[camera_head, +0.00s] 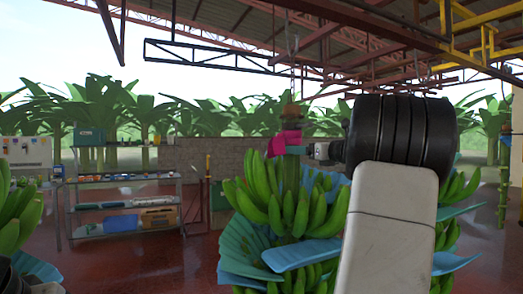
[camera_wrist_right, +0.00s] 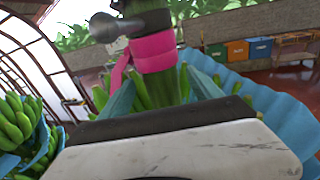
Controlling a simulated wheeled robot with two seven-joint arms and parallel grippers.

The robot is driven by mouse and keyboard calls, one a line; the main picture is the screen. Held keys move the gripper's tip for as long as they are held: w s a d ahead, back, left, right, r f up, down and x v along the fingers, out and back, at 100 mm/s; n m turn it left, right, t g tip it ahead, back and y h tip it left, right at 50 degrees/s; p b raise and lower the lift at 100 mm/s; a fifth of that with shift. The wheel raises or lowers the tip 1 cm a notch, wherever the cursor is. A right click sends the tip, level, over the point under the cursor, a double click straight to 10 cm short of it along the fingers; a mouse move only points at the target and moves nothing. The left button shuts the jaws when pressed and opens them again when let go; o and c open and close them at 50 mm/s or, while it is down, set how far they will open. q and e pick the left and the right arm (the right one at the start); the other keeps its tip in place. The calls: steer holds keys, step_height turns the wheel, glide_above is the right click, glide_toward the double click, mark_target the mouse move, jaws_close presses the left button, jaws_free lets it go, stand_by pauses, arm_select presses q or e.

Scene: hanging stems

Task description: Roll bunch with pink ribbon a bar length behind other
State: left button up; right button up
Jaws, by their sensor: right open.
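The bunch with the pink ribbon (camera_head: 285,143) hangs mid-picture in the head view, its green bananas (camera_head: 262,195) spread with blue sheets between them. In the right wrist view the pink ribbon (camera_wrist_right: 153,52) wraps the stem, with a loose tail to the left. My right gripper (camera_head: 312,151) is open at the stem just right of the ribbon; my forearm hides part of the bunch. A grey finger part (camera_wrist_right: 103,27) shows beside the stem; I cannot tell whether it touches. Another bunch (camera_head: 18,215) shows at the left edge.
A metal shelf rack (camera_head: 125,207) with boxes stands behind on the left. More green bananas (camera_head: 458,190) show right of my forearm. Overhead run red steel beams (camera_head: 240,54) and a yellow rail (camera_head: 490,45). Red floor (camera_head: 150,262) is open between left bunch and ribbon bunch.

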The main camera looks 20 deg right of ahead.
steer(key=x, duration=0.7)
steer(key=shift+w+a, duration=0.1)
steer(key=shift+w, duration=0.25)
jaws_close()
